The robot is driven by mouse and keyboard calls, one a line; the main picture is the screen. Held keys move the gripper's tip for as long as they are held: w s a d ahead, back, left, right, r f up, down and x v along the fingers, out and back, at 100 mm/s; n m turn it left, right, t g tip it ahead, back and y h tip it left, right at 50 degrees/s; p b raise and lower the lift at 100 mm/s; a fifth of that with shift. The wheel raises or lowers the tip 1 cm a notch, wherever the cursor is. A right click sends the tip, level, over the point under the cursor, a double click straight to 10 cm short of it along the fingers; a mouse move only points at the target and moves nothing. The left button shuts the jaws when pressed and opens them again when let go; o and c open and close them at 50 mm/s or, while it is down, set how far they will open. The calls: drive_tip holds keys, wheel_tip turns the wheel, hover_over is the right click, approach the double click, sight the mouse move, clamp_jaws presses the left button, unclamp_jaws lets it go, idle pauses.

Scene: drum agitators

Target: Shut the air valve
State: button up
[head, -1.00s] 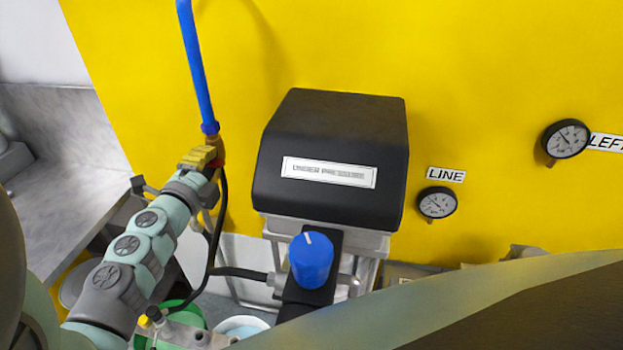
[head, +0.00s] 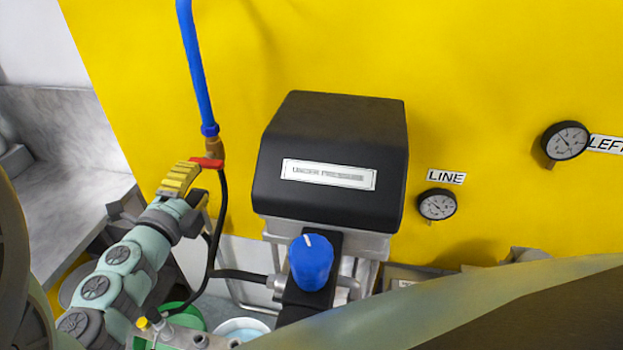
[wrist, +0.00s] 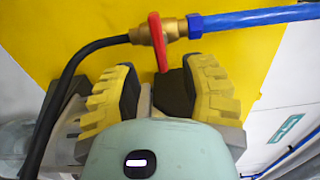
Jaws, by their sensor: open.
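The air valve has a brass body (head: 213,147) below the blue hose and a red lever (head: 207,163). The lever lies crosswise to the line of the hose, pointing left in the head view. In the wrist view the brass body (wrist: 178,29) is at the top, and the red lever (wrist: 157,42) points down toward the gap between my fingers. My gripper (head: 180,178), with yellow ribbed fingers, is just below and left of the lever. In the wrist view my gripper (wrist: 160,82) is open, with nothing held. Whether a finger touches the lever is unclear.
A blue hose (head: 197,65) rises from the valve and a black hose (head: 222,215) hangs below it. A black box (head: 335,150) labelled "UNDER PRESSURE" and a blue knob (head: 310,262) stand to the right. The yellow wall (head: 480,80) is behind, with the LINE gauge (head: 437,205).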

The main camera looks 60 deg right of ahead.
drive_tip(key=shift+v, duration=2.95)
